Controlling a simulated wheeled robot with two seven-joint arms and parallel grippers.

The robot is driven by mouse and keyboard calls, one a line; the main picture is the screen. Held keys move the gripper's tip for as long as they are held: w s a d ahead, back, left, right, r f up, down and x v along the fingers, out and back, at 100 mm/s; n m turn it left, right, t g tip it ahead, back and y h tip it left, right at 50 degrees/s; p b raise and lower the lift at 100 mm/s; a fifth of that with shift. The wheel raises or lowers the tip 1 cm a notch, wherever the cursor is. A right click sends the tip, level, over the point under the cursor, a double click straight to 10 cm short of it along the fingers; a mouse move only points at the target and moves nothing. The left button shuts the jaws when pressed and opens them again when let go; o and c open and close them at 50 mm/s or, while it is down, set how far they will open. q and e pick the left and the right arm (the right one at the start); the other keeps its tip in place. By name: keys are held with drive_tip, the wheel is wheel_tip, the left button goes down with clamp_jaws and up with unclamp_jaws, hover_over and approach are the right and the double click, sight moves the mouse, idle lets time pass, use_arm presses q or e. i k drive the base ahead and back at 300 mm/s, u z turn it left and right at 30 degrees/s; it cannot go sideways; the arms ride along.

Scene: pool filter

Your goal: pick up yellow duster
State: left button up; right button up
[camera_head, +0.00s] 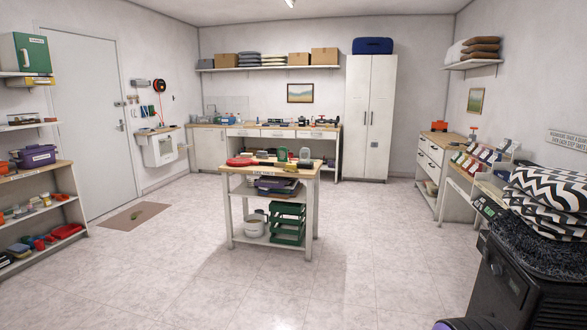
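I cannot make out a yellow duster with certainty. A small yellow item (41,82) lies on the upper left shelf, below and beside a green box; it is too small to tell what it is. A wooden-topped work table (272,170) stands in the middle of the room with a red item (241,161), dark tools and small containers on top. Neither of my grippers is in view.
Shelves (35,173) with bins and tools line the left wall. A counter (265,126) and tall white cabinet (370,115) stand at the back. A black machine (505,275) with patterned cushions (545,195) is close at right. Floor around the table is clear, with a mat (133,215) by the door.

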sight(292, 168)
drive_tip(key=u, duration=0.5)
drive_tip(key=i, duration=4.15)
drive_tip(key=z, duration=0.45)
